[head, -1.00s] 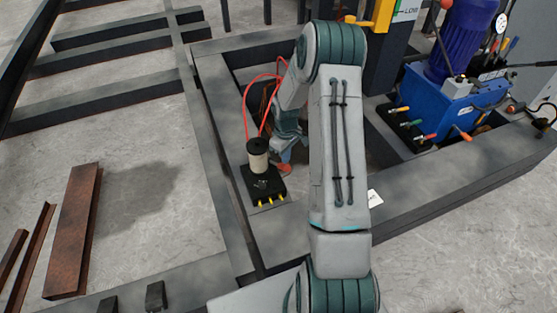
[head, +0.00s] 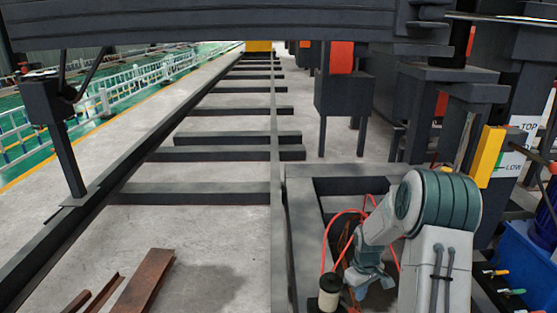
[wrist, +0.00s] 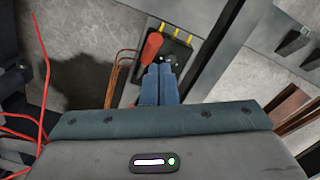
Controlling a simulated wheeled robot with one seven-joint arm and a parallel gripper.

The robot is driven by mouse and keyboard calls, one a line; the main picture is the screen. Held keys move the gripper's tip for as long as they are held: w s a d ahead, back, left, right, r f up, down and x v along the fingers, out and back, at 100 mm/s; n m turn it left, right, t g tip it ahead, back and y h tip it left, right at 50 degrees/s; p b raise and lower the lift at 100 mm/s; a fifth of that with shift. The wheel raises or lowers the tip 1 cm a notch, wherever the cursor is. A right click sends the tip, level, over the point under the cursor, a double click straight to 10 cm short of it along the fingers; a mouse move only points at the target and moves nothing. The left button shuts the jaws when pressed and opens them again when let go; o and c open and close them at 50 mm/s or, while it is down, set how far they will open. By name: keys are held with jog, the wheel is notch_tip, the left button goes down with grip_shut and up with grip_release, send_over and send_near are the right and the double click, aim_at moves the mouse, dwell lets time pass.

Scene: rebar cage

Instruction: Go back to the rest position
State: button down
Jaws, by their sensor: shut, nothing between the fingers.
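My gripper (wrist: 158,88) points down in the wrist view with its two blue fingers together, nothing seen between them. Beyond the fingertips are a red-handled lever (wrist: 152,46) and a black block with yellow tips (wrist: 177,42). I cannot tell whether the fingers touch the block or lever. In the head view my gripper (head: 366,278) is low, beside a black-and-white cylinder (head: 330,290), partly hidden by my bent arm. Red hoses (head: 345,213) run close behind it.
Dark steel frame beams (head: 297,250) surround the arm's work area. A yellow post (head: 487,157) and a blue unit (head: 520,255) stand at right. A large dark beam (head: 200,22) crosses the top. Rusty steel bars (head: 145,285) lie at lower left. Concrete floor (head: 215,235) is open at left.

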jog(key=s+a+r+m+p, duration=0.1)
jog(key=s+a+r+p, duration=0.2)
jog(key=r, duration=1)
jog(key=s+a+r+m+t+p, duration=0.1)
jog(key=s+a+r+m+p, duration=0.1)
jog(key=s+r, duration=0.8)
jog(key=s+a+r+m+t+p, duration=0.2)
jog(key=s+a+r+p, duration=0.3)
jog(key=s+r, duration=0.6)
jog(key=shift+s+a+r+m, duration=0.25)
jog(key=shift+a+r+m, duration=0.05)
jog(key=shift+a, duration=0.25)
